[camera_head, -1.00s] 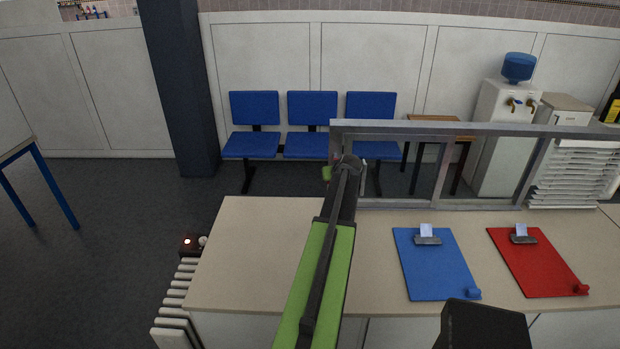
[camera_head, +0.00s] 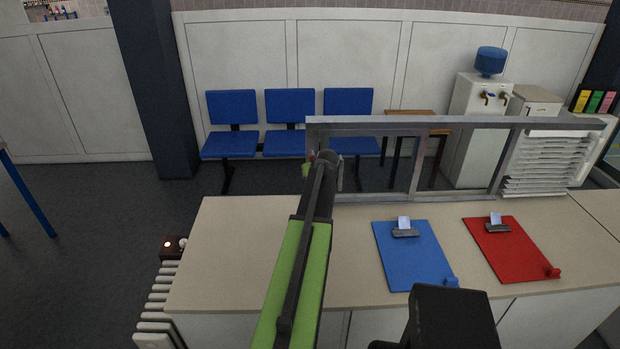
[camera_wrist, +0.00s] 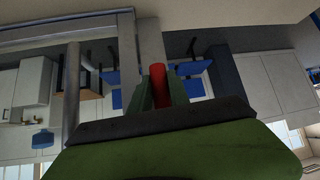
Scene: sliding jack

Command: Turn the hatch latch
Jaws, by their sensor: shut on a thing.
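The hatch is a grey metal frame (camera_head: 455,126) standing on the counter, with panes in it. My gripper (camera_wrist: 162,92) is at the frame's left end; in the head view my arm's end mostly hides it, and only a bit of green finger shows. In the wrist view, which looks upside down, its two fingers are shut on a red piece (camera_wrist: 159,78), which I take to be the latch handle. The latch's mount and its exact angle are hidden.
The counter (camera_head: 240,230) holds a blue clipboard (camera_head: 412,262) and a red clipboard (camera_head: 510,248) in front of the frame. A white radiator (camera_head: 155,305) stands at the counter's left end. Blue chairs (camera_head: 233,143) and a water cooler (camera_head: 475,130) are behind.

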